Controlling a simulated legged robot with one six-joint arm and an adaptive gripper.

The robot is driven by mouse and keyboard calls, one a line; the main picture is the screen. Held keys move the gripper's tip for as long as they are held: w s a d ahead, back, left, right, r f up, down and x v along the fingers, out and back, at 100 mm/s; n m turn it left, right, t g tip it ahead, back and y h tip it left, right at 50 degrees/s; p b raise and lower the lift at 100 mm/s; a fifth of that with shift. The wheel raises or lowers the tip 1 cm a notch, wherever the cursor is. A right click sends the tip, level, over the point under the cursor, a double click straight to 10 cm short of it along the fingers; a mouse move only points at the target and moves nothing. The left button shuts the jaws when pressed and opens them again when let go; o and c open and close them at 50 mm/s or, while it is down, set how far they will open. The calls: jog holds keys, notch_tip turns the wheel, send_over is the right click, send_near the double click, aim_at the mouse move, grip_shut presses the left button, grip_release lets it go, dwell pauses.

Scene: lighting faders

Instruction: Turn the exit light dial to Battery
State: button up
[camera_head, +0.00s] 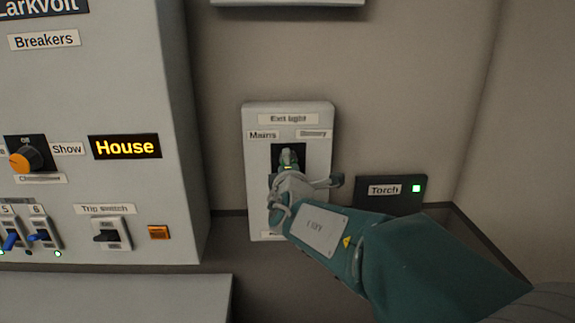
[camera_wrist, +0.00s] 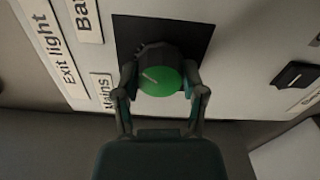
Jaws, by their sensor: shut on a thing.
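The exit light dial is a round green knob (camera_wrist: 162,78) with a dark ribbed rim and a pale pointer mark, on a black square of a pale panel (camera_head: 322,150). In the wrist view the mark lies on the knob's left part, towards the label side; I cannot tell that it meets either label. The Mains label (camera_head: 263,135) is at the panel's upper left and the Battery label (camera_head: 313,133) at its upper right. My gripper (camera_wrist: 160,85) is shut on the knob, one finger on each side. In the head view my gripper hides most of the knob.
A grey breaker cabinet (camera_head: 130,80) stands to the left, with an orange dial (camera_head: 25,160), a House display (camera_head: 125,147) and a trip switch (camera_head: 110,234).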

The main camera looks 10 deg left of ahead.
jog(key=shift+f+m, duration=0.15)
jog(key=shift+m, duration=0.65)
jog(key=shift+f, duration=0.1)
jog(key=o, duration=1.2)
jog(key=shift+w, duration=0.1)
jog(key=shift+c, duration=0.2)
jog(key=shift+d, duration=0.1)
jog(key=v, duration=1.2)
